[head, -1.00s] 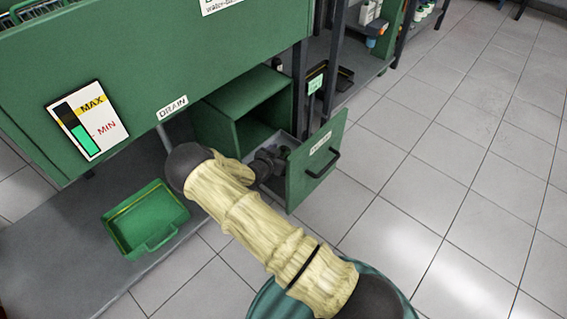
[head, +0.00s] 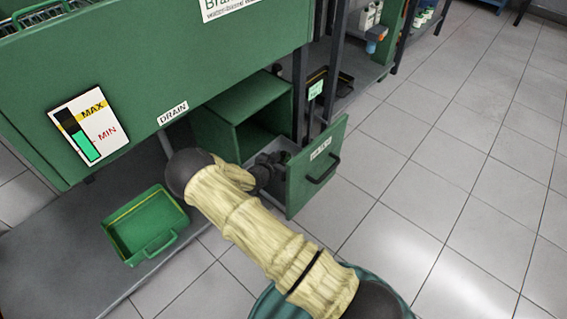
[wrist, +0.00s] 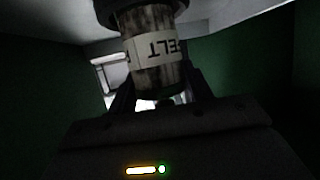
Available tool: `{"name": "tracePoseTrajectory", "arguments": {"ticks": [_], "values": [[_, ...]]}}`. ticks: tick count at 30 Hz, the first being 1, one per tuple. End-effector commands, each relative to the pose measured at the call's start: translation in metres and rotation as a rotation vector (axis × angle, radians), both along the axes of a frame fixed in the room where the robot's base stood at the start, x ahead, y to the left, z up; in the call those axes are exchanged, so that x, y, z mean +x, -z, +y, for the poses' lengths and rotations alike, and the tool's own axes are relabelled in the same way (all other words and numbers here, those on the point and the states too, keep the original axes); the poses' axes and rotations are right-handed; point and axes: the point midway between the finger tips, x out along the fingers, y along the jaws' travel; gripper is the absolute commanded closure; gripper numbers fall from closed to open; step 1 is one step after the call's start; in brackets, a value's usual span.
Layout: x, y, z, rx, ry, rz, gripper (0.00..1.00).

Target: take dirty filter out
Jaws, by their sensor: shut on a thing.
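The filter (wrist: 153,60) is a grimy, streaked cylinder with a pale band that reads "FELT" upside down in the wrist view. My gripper (wrist: 158,97) is shut on its lower part, with a dark finger on each side. In the head view my gripper (head: 268,172) is dark and partly hidden behind my sleeved arm, at the open green drawer (head: 316,168). The filter cannot be made out in the head view. In the wrist view a dark collar or housing (wrist: 140,8) is at the filter's top; I cannot tell whether they are joined.
The drawer front, with a black handle, stands close to the right of my gripper. An open green compartment (head: 243,115) is behind it. A green drain tray (head: 146,226) sits on the grey lower shelf at left. Tiled floor (head: 430,200) is clear at right.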

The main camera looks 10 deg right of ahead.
Motion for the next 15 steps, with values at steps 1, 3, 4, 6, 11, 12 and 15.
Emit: {"name": "tracePoseTrajectory", "arguments": {"ticks": [1, 3, 4, 6, 11, 12, 15], "values": [[0.0, -0.001, 0.0, 0.0, 0.0, 0.0, 0.76], [0.0, -0.003, 0.0, 0.0, 0.0, 0.0, 0.76], [0.0, -0.004, 0.0, 0.001, 0.0, -0.001, 0.76], [0.0, -0.01, 0.0, 0.001, 0.0, -0.001, 0.76], [0.0, -0.034, 0.0, 0.002, 0.001, -0.001, 0.76], [0.0, -0.041, 0.0, 0.002, 0.001, -0.001, 0.76], [0.0, -0.061, 0.0, 0.002, 0.001, -0.002, 0.76]]}}
